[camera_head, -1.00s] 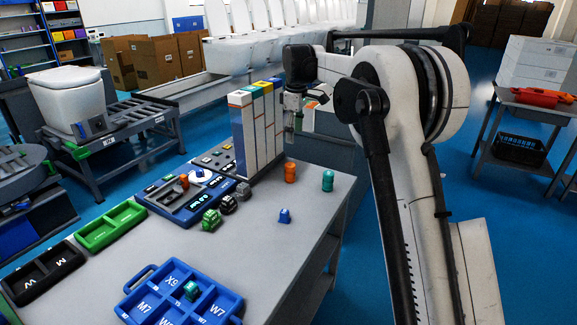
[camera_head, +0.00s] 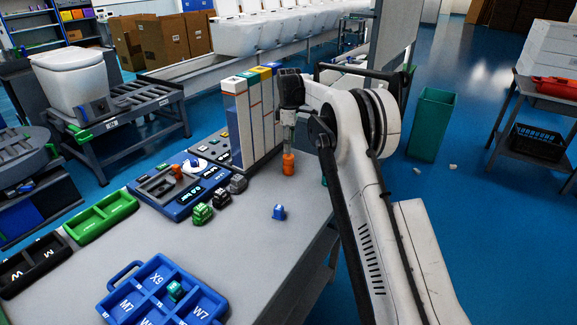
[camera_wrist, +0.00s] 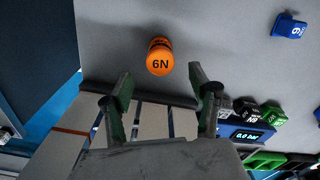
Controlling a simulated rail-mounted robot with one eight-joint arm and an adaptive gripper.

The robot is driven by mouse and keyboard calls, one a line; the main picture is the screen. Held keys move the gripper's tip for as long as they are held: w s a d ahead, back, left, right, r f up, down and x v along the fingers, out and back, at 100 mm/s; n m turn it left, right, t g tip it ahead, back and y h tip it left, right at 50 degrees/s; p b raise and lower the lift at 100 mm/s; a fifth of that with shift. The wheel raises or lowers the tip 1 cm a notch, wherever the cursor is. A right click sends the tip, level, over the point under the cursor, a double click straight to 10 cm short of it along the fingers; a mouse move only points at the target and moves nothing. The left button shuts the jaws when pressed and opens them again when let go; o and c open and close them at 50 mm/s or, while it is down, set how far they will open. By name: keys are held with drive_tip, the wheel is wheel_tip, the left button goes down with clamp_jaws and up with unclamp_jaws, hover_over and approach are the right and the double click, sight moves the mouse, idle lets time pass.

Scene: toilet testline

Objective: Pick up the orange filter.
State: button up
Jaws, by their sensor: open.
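The orange filter (camera_head: 288,166) stands upright on the grey table near its far right edge. My gripper (camera_head: 289,149) points down above the filter in the head view. In the wrist view my gripper (camera_wrist: 161,84) has its two fingers spread wide with nothing between them. I cannot tell the exact height gap. A second orange piece (camera_head: 177,172) sits on the blue test device (camera_head: 193,200).
Tall white boxes (camera_head: 240,125) with coloured tops stand close left of my gripper. A blue filter (camera_head: 279,212), black, grey and green filters (camera_head: 202,214) stand nearby. A blue tray (camera_head: 160,296) lies at the front.

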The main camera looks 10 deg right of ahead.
sight(289, 156)
drive_tip(key=shift+f, duration=3.45)
drive_tip(key=c, duration=1.3)
drive_tip(key=shift+r, duration=0.15)
